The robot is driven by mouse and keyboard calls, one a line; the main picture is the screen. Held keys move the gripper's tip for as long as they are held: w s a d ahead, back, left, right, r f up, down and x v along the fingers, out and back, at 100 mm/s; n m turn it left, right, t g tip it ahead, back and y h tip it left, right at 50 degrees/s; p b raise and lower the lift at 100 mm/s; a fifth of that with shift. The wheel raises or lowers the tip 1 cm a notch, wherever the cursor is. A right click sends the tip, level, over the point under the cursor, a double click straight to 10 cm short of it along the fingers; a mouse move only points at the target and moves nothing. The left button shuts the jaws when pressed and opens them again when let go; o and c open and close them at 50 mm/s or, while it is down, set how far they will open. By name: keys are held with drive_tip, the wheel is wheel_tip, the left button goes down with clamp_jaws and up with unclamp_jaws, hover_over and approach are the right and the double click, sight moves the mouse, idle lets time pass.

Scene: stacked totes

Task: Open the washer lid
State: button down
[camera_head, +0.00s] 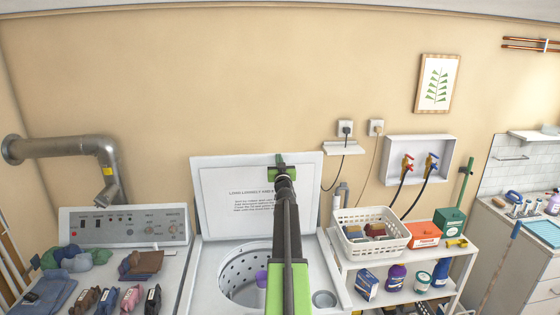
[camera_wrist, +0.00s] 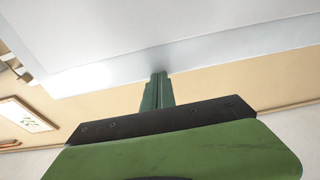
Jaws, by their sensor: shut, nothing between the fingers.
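The white washer lid (camera_head: 225,179) stands raised, close to upright, in the head view, with a printed label on its inner face. Below it the washer (camera_head: 208,262) has its round drum opening exposed, with a perforated wall and a purple agitator part. My gripper (camera_head: 281,161) is at the lid's upper edge, in front of its middle. In the wrist view my green fingers (camera_wrist: 158,88) are together with nothing between them, and their tips are at the pale lid's edge (camera_wrist: 190,50). Whether they touch it I cannot tell. My arm hides part of the lid and the drum.
A dryer with a control panel (camera_head: 125,226) stands at left with folded clothes and socks on top. At right a white shelf holds a white basket (camera_head: 353,240), an orange box (camera_head: 423,235) and bottles. A metal duct (camera_head: 75,150) runs along the left wall.

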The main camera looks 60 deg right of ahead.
drive_tip(key=shift+a, duration=0.1)
drive_tip(key=r+b+v, duration=0.1)
drive_tip(key=v, duration=1.2)
drive_tip(key=shift+s+a+r, duration=0.25)
drive_tip(key=shift+s+a, duration=0.15)
drive_tip(key=shift+s, duration=0.05)
drive_tip(key=shift+w, duration=0.1)
